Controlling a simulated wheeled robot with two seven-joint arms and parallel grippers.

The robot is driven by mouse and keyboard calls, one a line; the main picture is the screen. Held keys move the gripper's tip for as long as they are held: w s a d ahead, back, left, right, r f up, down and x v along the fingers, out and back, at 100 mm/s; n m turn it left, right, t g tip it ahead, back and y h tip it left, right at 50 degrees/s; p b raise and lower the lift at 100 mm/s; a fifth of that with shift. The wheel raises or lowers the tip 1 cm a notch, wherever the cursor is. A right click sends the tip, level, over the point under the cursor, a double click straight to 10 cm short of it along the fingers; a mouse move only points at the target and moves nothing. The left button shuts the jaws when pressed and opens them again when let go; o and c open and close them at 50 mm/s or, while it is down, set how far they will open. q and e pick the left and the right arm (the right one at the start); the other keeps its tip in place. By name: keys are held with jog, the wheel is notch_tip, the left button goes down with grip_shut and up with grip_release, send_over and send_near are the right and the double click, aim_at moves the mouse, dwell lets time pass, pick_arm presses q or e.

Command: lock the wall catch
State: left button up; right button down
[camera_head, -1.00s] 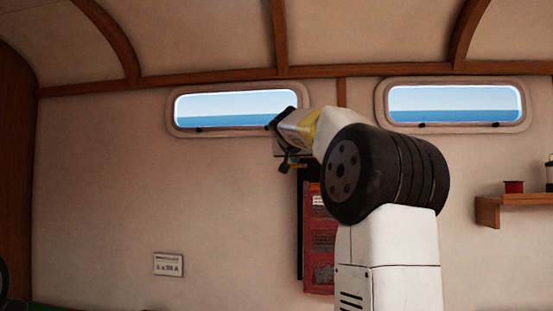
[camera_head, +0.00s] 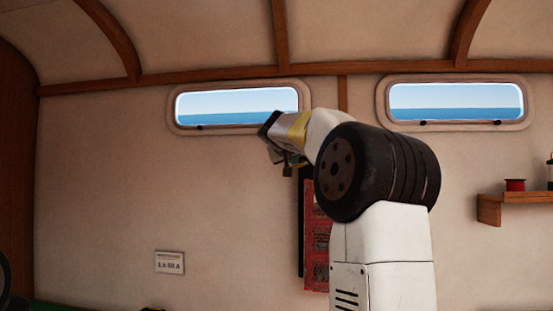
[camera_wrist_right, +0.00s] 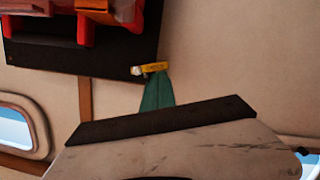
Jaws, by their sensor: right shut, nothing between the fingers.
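The wall catch shows in the right wrist view as a small yellow lever (camera_wrist_right: 155,67) with a pale metal end on its left, by the lower corner of a dark board (camera_wrist_right: 100,58). My right gripper (camera_wrist_right: 156,76) is shut and empty. Its green fingertips are right at the lever and overlap it in the picture; whether they touch it I cannot tell. In the head view my right gripper (camera_head: 286,166) is near the wall below the left window, and the catch is hidden behind it. My left gripper is out of view.
A red rack (camera_head: 316,240) hangs on the wall below my right gripper, partly behind my arm. Two windows (camera_head: 237,103) (camera_head: 456,102) sit above. A wooden shelf (camera_head: 515,200) with a red spool is at right.

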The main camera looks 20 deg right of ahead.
notch_tip(320, 180, down, 4)
jog(key=n+h, duration=0.1)
jog(key=n, duration=0.4)
jog(key=n+h, duration=0.2)
jog(key=n, duration=0.2)
jog(key=shift+s+d+r+n, duration=0.1)
jog(key=shift+d+n, duration=0.05)
jog(key=shift+n, duration=0.25)
